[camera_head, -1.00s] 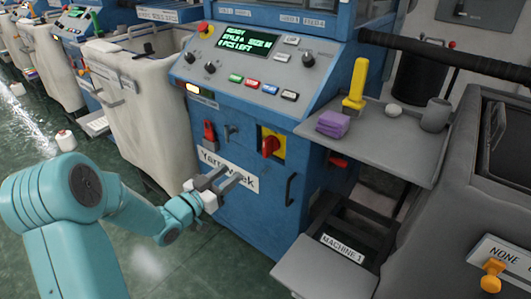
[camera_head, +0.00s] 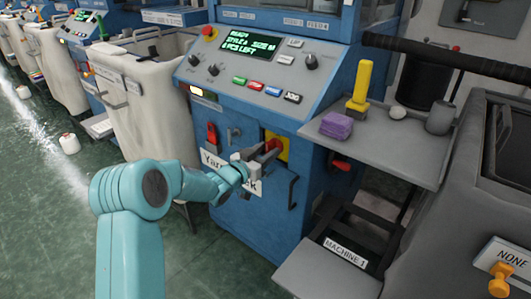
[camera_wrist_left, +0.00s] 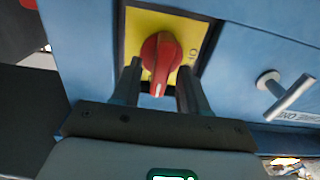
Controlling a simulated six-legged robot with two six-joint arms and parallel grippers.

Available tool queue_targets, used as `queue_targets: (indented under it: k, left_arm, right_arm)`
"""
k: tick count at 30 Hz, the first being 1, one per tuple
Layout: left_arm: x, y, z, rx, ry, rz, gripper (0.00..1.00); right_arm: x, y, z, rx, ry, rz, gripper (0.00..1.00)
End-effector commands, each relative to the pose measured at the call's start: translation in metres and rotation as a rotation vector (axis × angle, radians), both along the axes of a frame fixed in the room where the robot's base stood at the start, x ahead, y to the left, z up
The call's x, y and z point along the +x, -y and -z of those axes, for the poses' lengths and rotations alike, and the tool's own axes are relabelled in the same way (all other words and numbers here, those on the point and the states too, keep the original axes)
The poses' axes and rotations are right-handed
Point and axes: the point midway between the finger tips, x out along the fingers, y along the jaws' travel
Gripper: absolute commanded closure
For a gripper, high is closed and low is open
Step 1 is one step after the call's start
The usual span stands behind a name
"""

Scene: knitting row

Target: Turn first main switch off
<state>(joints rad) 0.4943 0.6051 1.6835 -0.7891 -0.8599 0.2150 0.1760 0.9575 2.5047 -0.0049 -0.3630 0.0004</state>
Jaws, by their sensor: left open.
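The main switch is a red rotary knob (camera_head: 273,145) on a yellow plate (camera_head: 283,153), set in the blue front of the knitting machine. In the left wrist view the red knob (camera_wrist_left: 160,60) stands between my two fingers, its handle pointing down toward my palm. My left gripper (camera_head: 262,155) is open at the knob, with one finger (camera_wrist_left: 128,82) on each side; I cannot tell whether either touches it. The wrist view also shows the gripper (camera_wrist_left: 160,90) up close. Part of the yellow plate is hidden by the fingers. My right gripper is not in view.
A red handle (camera_head: 211,134) and a metal T-handle (camera_head: 233,134) sit left of the switch. The control panel (camera_head: 255,70) is above. A grey shelf (camera_head: 385,150) with small items juts out at right.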

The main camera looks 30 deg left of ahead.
Motion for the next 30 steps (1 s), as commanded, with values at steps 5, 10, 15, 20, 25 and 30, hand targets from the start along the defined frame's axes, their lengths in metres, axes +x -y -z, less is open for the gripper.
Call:
queue_targets:
  k: [5, 10, 15, 20, 25, 30]
  left_arm:
    - [-0.0003, -0.0001, 0.0000, 0.000, 0.000, 0.000, 0.66]
    - [-0.0005, -0.0001, 0.0000, 0.000, 0.000, 0.000, 1.00]
    - [-0.0007, -0.0002, 0.0000, -0.006, 0.000, 0.000, 1.00]
    - [-0.0007, -0.0005, -0.0003, -0.042, -0.003, 0.000, 1.00]
    - [-0.0006, -0.0012, -0.0008, -0.133, -0.010, 0.000, 1.00]
    - [-0.0006, -0.0024, -0.0011, -0.273, -0.021, -0.001, 1.00]
  right_arm:
    - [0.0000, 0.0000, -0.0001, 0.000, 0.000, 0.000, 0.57]
    - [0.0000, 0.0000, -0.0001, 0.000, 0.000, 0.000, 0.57]
    - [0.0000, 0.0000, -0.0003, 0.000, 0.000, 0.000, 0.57]
    - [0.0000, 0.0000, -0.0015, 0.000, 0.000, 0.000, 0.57]
    - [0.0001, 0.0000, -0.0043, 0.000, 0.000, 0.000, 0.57]
    - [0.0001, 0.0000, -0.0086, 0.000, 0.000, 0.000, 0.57]
